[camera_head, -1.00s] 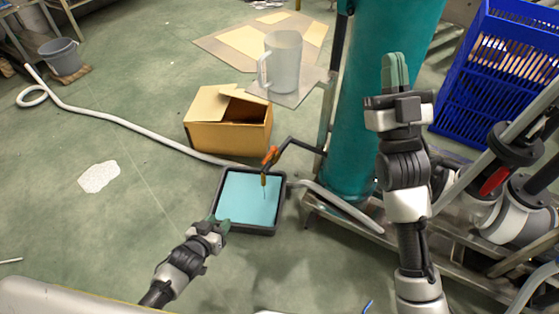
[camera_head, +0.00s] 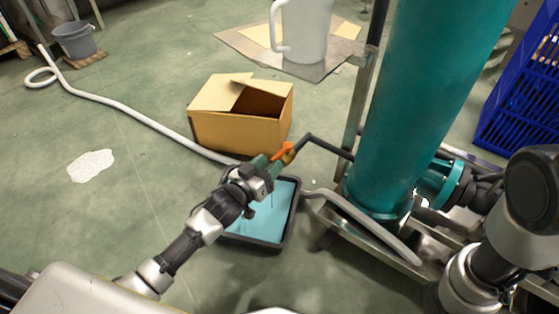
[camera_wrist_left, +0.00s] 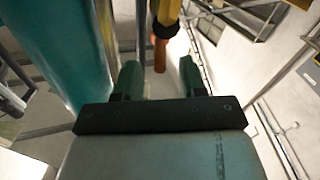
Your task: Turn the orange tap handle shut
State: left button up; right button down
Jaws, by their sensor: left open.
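The orange tap handle (camera_head: 283,150) sits on a small brass tap (camera_head: 289,158) at the end of a dark bent pipe (camera_head: 325,147). My left gripper (camera_head: 266,165) is at the tap, its green fingers open close to the handle. In the left wrist view the orange handle (camera_wrist_left: 160,55) hangs under the yellow tap body (camera_wrist_left: 167,12). Its lower end shows between the two open fingertips (camera_wrist_left: 159,68), with gaps on both sides. I cannot tell whether anything touches. My right arm (camera_head: 490,250) is at the right edge; its gripper is not in view.
A black tray (camera_head: 292,222) with teal liquid lies below the tap, partly hidden by my left arm. A cardboard box (camera_head: 235,133) stands behind it. A tall teal column (camera_head: 420,100) on a metal frame stands right. A pale hose (camera_head: 130,122) crosses the floor left.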

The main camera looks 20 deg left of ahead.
aim_at(279, 153)
pick_arm(q)
jog(key=shift+b+x, duration=1)
jog(key=shift+x, duration=1.4)
grip_shut()
